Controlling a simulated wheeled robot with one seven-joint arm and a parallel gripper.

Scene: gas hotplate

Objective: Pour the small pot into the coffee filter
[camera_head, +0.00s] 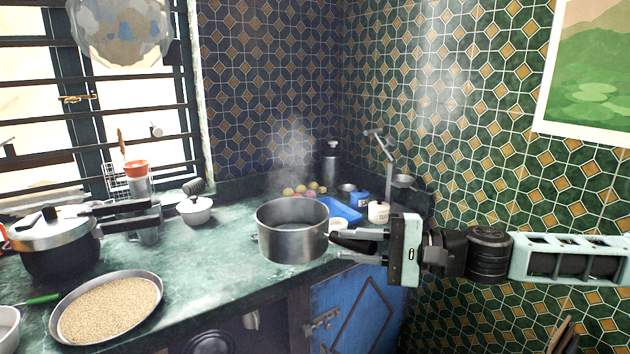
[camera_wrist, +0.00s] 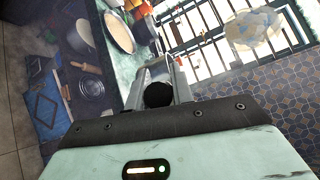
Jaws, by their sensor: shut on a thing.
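The small grey metal pot (camera_head: 292,243) is upright above the front edge of the counter, with faint steam over it. My gripper (camera_head: 357,244) is shut on its black handle (camera_head: 350,243), to the right of the pot. In the wrist view the dark handle end (camera_wrist: 158,94) sits between the fingers (camera_wrist: 163,82), and most of the pot is hidden. A metal stand (camera_head: 388,155) at the back right carries a small round holder (camera_head: 404,181), which looks like the coffee filter holder. It is behind and to the right of the pot. The filter's inside is not clear.
A white mug (camera_head: 378,212), a blue tray (camera_head: 340,212) and a dark bottle (camera_head: 330,163) stand behind the pot. The counter (camera_head: 205,262) between is clear.

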